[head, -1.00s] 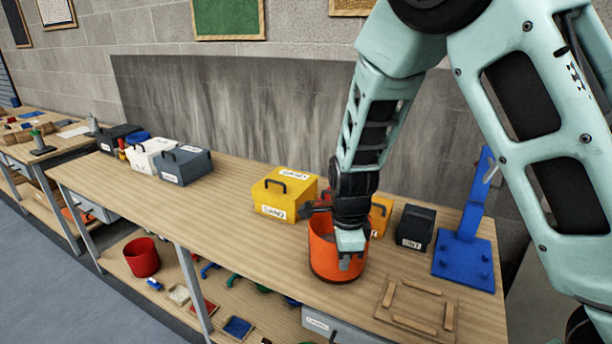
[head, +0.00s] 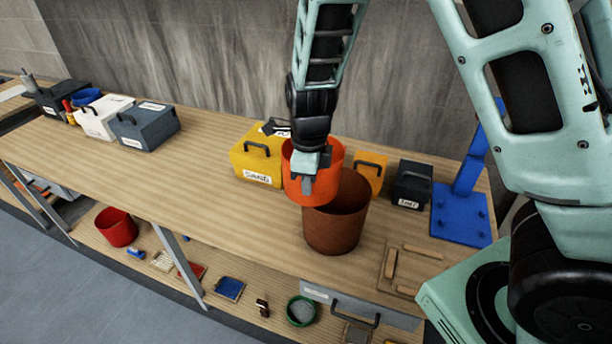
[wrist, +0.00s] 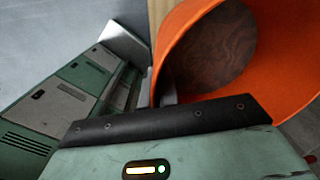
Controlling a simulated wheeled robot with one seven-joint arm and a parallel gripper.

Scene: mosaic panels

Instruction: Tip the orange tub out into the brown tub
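The orange tub (head: 326,158) is up off the bench, behind and above the brown tub (head: 337,228), overlapping its left rim in the head view. My gripper (head: 308,184) is shut on the near wall of the orange tub. In the wrist view the orange tub (wrist: 285,55) fills the right side, mouth open to the camera, with a dark brown round area inside. I cannot tell whether that is its contents or its floor. The brown tub stands upright on the bench; its inside is mostly hidden.
A yellow box (head: 256,163) stands left of the tubs. An orange-yellow box (head: 369,176), a dark box (head: 412,184) and a blue stand (head: 461,212) are to the right. A wooden frame (head: 419,252) lies near right.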

